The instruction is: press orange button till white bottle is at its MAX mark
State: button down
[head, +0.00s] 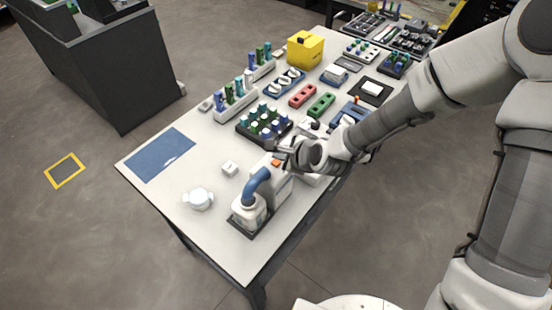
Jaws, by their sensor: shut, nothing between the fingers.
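The white bottle (247,212) stands upright on a dark pad at the near end of the table, under a curved blue spout (260,180). The spout joins a white dispenser (275,184) to its right. The orange button (276,162) is on top of the dispenser. My gripper (284,154) is shut and empty, with its tips close beside the button. I cannot tell whether they touch it. The bottle's MAX mark and fill level are too small to make out.
A round white lidded item (198,199), a small white block (229,168) and a blue mat (160,155) lie to the left. A dark rack of vials (264,123) and a yellow box (305,50) stand farther back. Bare tabletop lies around the white items.

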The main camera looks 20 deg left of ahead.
jog(key=shift+r+p, duration=2.05)
jog(key=shift+r, duration=0.4)
